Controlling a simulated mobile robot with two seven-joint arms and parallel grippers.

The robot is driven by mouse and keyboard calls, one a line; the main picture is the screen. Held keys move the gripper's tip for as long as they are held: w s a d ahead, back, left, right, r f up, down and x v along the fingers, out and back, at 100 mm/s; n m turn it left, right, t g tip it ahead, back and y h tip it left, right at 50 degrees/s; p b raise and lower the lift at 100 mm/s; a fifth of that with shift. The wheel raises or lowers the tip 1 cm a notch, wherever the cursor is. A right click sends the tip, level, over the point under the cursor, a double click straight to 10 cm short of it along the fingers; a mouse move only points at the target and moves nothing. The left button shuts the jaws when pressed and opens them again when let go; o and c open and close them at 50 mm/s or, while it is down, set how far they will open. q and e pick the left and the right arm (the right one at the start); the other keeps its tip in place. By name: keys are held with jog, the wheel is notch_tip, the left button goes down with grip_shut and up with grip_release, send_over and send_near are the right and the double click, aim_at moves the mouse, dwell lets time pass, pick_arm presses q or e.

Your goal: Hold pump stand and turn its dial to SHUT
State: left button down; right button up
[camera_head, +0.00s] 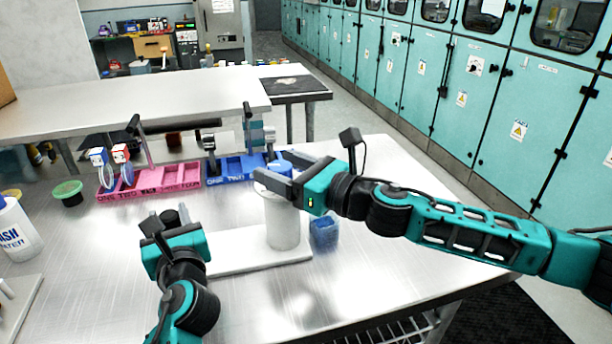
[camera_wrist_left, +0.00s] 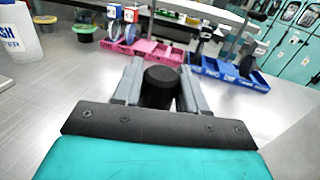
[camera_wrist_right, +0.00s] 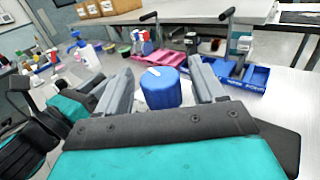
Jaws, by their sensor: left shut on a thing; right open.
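The pump stand has a white base plate (camera_head: 245,252) and a white upright cylinder (camera_head: 284,228) topped by a blue dial (camera_head: 281,167). In the right wrist view the round blue dial (camera_wrist_right: 166,90) has a white mark on its top; no SHUT lettering is readable. My right gripper (camera_head: 276,172) is open, its fingers on either side of the dial; contact cannot be told. My left gripper (camera_head: 172,224) is shut on a black round post (camera_wrist_left: 161,86) at the left end of the plate. The post's lower part is hidden.
A blue block (camera_head: 324,233) stands right of the cylinder. Behind are a pink tray (camera_head: 150,183) and a blue tray (camera_head: 232,170) with compartments. A white bottle (camera_head: 16,232) and a green-lidded tub (camera_head: 68,192) are at left. The table's right front is clear.

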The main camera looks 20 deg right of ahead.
jog(key=v, duration=1.1)
jog(key=shift+s+d, duration=0.15)
jog(key=shift+r, duration=0.1)
